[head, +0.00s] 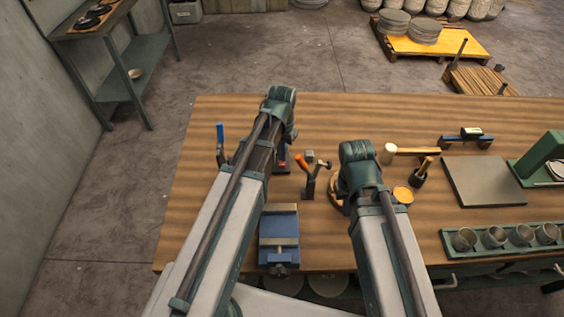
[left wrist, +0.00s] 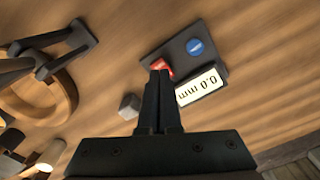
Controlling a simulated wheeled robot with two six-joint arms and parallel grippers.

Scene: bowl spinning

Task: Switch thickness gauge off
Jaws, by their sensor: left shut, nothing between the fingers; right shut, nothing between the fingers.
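The thickness gauge (left wrist: 203,48) is a dark plate with a red switch (left wrist: 163,67), a round blue button (left wrist: 196,47) and a lit display (left wrist: 201,87) reading 0.0 mm, upside down in the left wrist view. In the head view a small part of the gauge (head: 283,164) shows beside my left arm, which covers the rest. My left gripper (left wrist: 158,76) is shut and empty, its tips at the red switch; I cannot tell whether they touch it. My right arm reaches over the table, but its fingers are hidden behind its wrist.
A small grey cube (left wrist: 129,106) lies close to the left fingers. A wooden ring-shaped piece (left wrist: 64,92) and a dark forked piece (left wrist: 52,50) are beyond it. A blue vise (head: 279,232) stands nearer me. A mallet (head: 415,152) and grey plate (head: 483,181) lie right.

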